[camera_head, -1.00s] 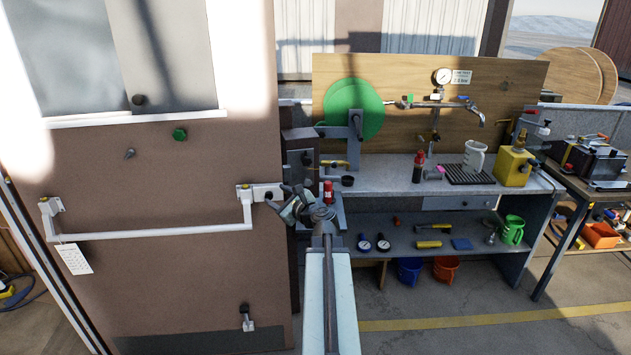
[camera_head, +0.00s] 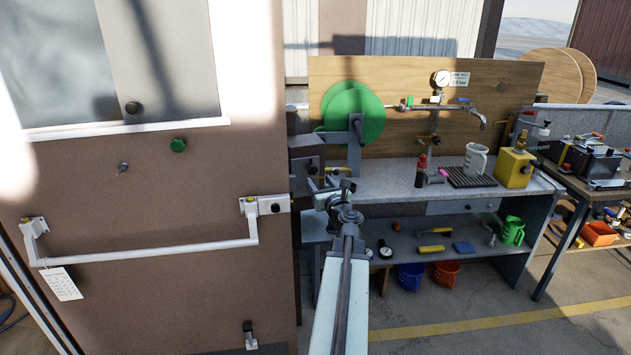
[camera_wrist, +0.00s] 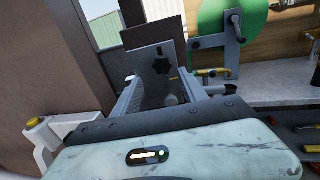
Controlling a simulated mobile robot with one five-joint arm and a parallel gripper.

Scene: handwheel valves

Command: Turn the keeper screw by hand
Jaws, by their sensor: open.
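A black star-shaped knob (camera_wrist: 161,66), which looks like the keeper screw, sits on a grey metal plate (camera_wrist: 147,50) in the wrist view. In the head view, the grey keeper box (camera_head: 305,158) is on the post right of the door, and the knob is small there. My gripper (camera_wrist: 160,80) is open, its two fingers pointing at the plate, one either side of and below the knob. They look apart from the knob; the exact gap is hard to tell. My gripper also shows in the head view (camera_head: 327,184), just below the box.
The brown door (camera_head: 130,200) with its white push bar (camera_head: 150,250) is to the left. The workbench (camera_head: 400,185) on the right carries a green disc (camera_head: 355,112) on a bracket, a red-and-black bottle (camera_head: 421,172) and a yellow can (camera_head: 512,170). Floor shows at lower right.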

